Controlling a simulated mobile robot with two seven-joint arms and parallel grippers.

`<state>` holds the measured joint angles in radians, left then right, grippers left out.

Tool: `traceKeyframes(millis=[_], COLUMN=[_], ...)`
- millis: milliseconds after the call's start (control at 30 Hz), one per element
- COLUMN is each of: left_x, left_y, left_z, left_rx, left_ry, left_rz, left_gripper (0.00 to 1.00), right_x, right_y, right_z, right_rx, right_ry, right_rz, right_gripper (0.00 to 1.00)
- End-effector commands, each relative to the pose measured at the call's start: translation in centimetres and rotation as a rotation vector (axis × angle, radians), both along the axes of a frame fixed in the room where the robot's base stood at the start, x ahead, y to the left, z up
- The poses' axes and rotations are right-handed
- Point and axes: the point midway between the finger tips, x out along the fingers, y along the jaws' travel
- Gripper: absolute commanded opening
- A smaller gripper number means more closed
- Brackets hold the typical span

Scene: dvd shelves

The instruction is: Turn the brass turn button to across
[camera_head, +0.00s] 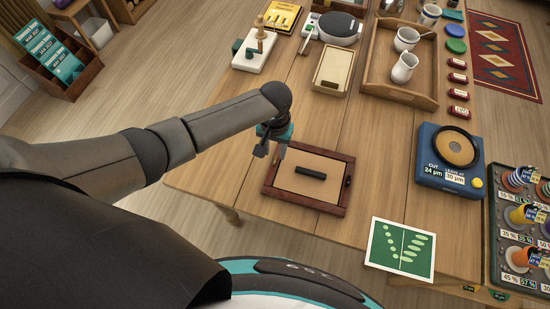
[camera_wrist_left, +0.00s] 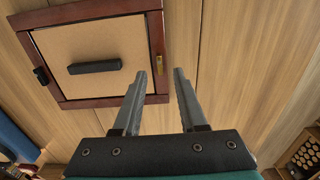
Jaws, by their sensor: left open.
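The brass turn button (camera_wrist_left: 159,63) is a small narrow piece on one rail of a red-brown wooden frame (camera_wrist_left: 100,11). In the left wrist view its long side runs along that rail. The frame (camera_head: 308,205) lies on the table and surrounds a tan panel (camera_head: 318,166) with a black bar handle (camera_head: 311,173). My left gripper (camera_head: 268,152) is open and empty over the frame's left side. In the left wrist view the fingertips (camera_wrist_left: 160,72) appear on either side of the button; contact cannot be told. In the head view the gripper largely hides the button.
A black catch (camera_head: 347,181) sits on the opposite rail. A green-patterned card (camera_head: 401,248) lies in front, and a blue device (camera_head: 447,160) stands to the right. A wooden tray (camera_head: 399,94) with cups and a small box (camera_head: 334,69) stand behind. Table around the frame is mostly bare.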

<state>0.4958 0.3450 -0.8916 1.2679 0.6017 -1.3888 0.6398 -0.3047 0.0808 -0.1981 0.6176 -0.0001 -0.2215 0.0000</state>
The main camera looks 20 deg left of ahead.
Motion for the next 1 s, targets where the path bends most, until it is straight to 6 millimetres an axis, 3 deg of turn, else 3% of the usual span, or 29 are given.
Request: traceKeyframes(millis=[33,233,667,1000], left_x=[0.0,0.0,0.0,0.0], left_y=[-0.1,-0.1,-0.1,-0.1], left_z=[-1.2,-3.6,-4.3,-4.3], left_rx=[0.0,-0.001,-0.002,-0.001], left_ry=[0.002,0.0,-0.001,-0.001], left_rz=[0.0,-0.001,-0.002,-0.001], left_gripper=[0.41,0.41,0.41,0.03], right_x=[0.1,0.3,0.5,0.6], right_y=[0.0,0.0,0.1,0.1], right_z=[-0.6,-1.4,-1.6,-1.6], right_rx=[0.0,0.0,0.002,0.002], right_ry=[-0.002,-0.005,-0.01,-0.011], right_rz=[0.0,0.0,0.001,0.002], right_gripper=[0.0,0.0,0.0,0.0])
